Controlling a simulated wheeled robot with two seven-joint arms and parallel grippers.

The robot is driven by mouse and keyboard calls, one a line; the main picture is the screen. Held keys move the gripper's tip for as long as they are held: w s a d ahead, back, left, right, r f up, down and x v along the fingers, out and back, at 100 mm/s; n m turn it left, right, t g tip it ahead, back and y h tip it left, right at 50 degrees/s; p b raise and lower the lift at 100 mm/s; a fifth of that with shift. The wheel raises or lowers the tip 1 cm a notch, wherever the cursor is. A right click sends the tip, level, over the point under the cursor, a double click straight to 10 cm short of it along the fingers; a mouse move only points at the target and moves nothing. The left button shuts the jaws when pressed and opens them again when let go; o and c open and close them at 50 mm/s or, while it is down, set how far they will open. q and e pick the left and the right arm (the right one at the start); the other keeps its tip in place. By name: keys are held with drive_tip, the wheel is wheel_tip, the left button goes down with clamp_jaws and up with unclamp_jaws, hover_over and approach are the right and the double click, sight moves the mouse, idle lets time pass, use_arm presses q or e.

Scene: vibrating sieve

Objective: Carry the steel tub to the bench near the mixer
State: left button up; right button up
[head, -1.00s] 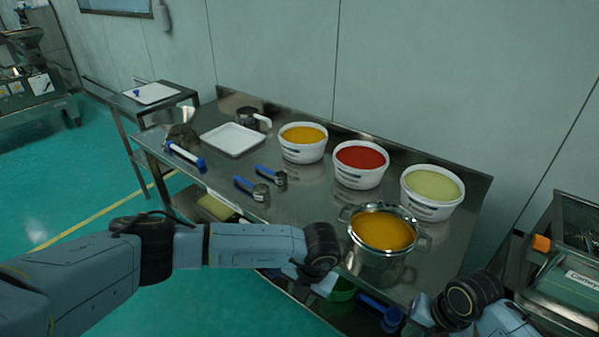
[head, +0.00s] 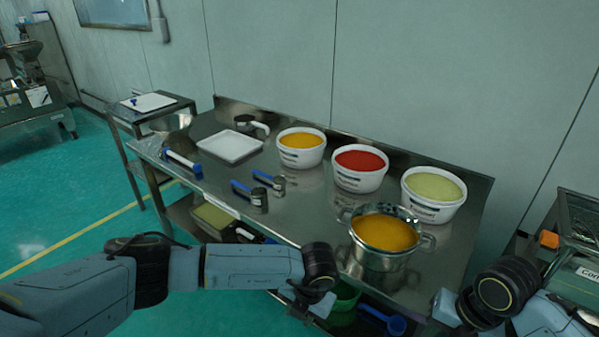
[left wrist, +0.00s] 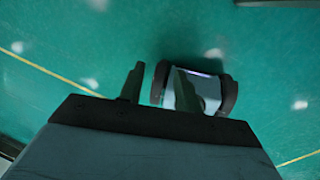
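The steel tub (head: 378,268) stands upright on the steel bench (head: 300,215), near its front right edge. It has side handles and is full of orange-yellow powder. My left gripper (head: 308,304) is in front of the bench edge, left of the tub and apart from it. In the left wrist view its two fingers (left wrist: 156,88) are spread with nothing between them; floor and part of my base show behind. My right gripper (head: 446,308) is low, to the right of the tub; its fingers are too unclear to read. I cannot tell which machine is the mixer.
White bowls of orange (head: 302,160), red (head: 360,181) and pale green (head: 432,208) contents line the bench's back. A white tray (head: 230,147) and blue-handled tools (head: 250,194) lie left. Machines stand far left (head: 25,100) and right (head: 580,265). Green floor (head: 60,205) is clear at left.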

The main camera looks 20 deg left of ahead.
drive_tip(key=r, duration=0.3)
drive_tip(key=shift+d+r, duration=0.35)
drive_tip(key=shift+r, duration=0.05)
